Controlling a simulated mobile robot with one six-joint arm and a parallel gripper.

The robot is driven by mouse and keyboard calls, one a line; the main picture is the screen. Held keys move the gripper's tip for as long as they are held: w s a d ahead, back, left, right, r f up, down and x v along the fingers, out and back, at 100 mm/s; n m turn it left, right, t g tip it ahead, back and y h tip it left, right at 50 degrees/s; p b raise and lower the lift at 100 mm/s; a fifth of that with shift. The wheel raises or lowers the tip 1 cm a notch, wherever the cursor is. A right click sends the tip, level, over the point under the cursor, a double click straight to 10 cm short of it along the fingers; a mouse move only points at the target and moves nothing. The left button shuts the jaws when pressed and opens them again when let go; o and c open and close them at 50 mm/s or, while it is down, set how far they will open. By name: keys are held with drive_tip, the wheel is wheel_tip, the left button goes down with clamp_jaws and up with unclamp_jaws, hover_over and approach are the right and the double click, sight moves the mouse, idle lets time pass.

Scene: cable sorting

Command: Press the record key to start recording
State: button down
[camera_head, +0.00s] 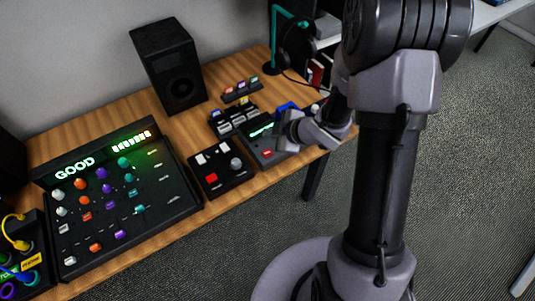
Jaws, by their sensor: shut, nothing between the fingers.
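A dark recorder-like unit (253,142) with a lit green strip stands near the right end of the wooden table. A small red key (267,153) shows on its front part. My gripper (281,143) is shut and empty, over the right side of this unit, and hides part of it. I cannot tell whether its tips touch the unit. A separate small black box (224,184) to the left carries a larger red button (211,178), white keys and a grey knob. Labels are too small to read, so I cannot tell which red one is the record key.
A large mixer panel (183,207) with coloured knobs and a lit "GOOD" display fills the table's left. Behind are a black speaker (168,65), a small rack of coloured items (241,92) and a teal headphone stand (271,69). Coloured cables (14,243) lie at far left.

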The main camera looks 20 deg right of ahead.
sight(270, 154)
wheel_tip(270, 154, down, 7)
drive_tip(key=b, duration=0.5)
drive_tip(key=shift+b, duration=0.3)
idle(1.4)
drive_tip(key=shift+f+b, duration=0.35)
drive_tip(key=shift+f+b, duration=0.35)
drive_tip(key=shift+f, duration=0.05)
idle(0.4)
drive_tip(key=shift+r, duration=0.1)
drive_tip(key=shift+r+p, duration=0.7)
drive_tip(key=shift+p, duration=0.05)
wheel_tip(270, 154, up, 5)
drive_tip(key=p, duration=0.4)
drive_tip(key=shift+r+p, duration=0.1)
drive_tip(key=shift+p, duration=0.2)
